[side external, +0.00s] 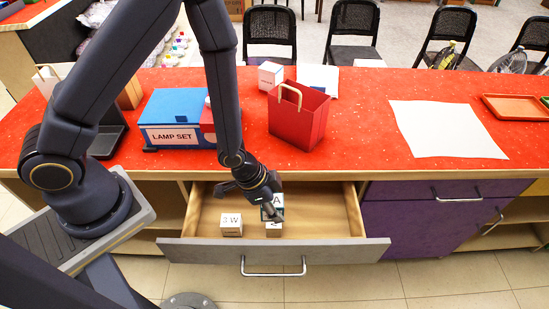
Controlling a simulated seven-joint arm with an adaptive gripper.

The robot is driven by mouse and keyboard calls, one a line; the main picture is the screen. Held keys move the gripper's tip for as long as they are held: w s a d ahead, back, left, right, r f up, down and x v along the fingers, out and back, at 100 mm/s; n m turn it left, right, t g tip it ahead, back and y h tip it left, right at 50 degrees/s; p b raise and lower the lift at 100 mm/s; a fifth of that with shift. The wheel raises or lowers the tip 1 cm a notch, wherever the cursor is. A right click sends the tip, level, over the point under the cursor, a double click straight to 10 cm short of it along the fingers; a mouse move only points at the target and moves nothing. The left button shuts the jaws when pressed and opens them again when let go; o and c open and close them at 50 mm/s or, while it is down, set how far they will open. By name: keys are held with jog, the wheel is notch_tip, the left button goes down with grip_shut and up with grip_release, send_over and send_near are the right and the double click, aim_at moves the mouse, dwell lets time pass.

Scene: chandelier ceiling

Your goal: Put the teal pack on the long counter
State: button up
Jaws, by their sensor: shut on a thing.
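My gripper (272,213) reaches down into the open drawer (318,242) under the long counter (350,110). It is shut on a small pack with a white face marked "A" (278,200) and dark teal edges, which looks like the teal pack. My fingers partly hide it. The pack is above or against a white box (274,230) in the drawer; I cannot tell whether they touch. The long counter has a red speckled top.
Another white box (231,225) is in the drawer. On the counter are a blue lamp set box (175,118), a red bag (300,118), a white cube (271,75), a white sheet (445,130) and an orange tray (515,107). Counter between bag and sheet is clear.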

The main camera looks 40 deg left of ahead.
jog(key=w+a+r+n+y, duration=0.1)
jog(key=w+a+r+n, duration=0.3)
jog(key=a, duration=0.3)
jog(key=w+a+r+n+t+y, duration=0.1)
jog(key=w+a+r+n, duration=0.15)
jog(key=a+r, duration=0.4)
jog(key=w+a+r+n+y, duration=0.25)
jog(key=w+a+r, duration=0.2)
jog(key=a, duration=0.25)
jog(key=w+a+r+n, duration=0.2)
jog(key=w+a+n, duration=0.1)
jog(key=a, duration=0.7)
jog(key=s+a+f+n+g+y, duration=0.1)
jog(key=s+a+n, duration=0.2)
jog(key=a, duration=0.8)
jog(key=s+a+f+n+y, duration=0.15)
jog(key=s+a, duration=0.25)
jog(key=a, duration=0.6)
jog(key=shift+n+h, duration=0.4)
jog(key=shift+n, duration=0.05)
jog(key=w+a+f, duration=0.2)
jog(key=w, duration=0.1)
jog(key=w+a+f, duration=0.3)
jog(key=w, duration=0.1)
jog(key=w+a+f, duration=0.3)
jog(key=shift+w+f, duration=0.15)
jog(key=shift+w+a+f, duration=0.3)
jog(key=shift+w+f, duration=0.15)
jog(key=shift+f, duration=1.65)
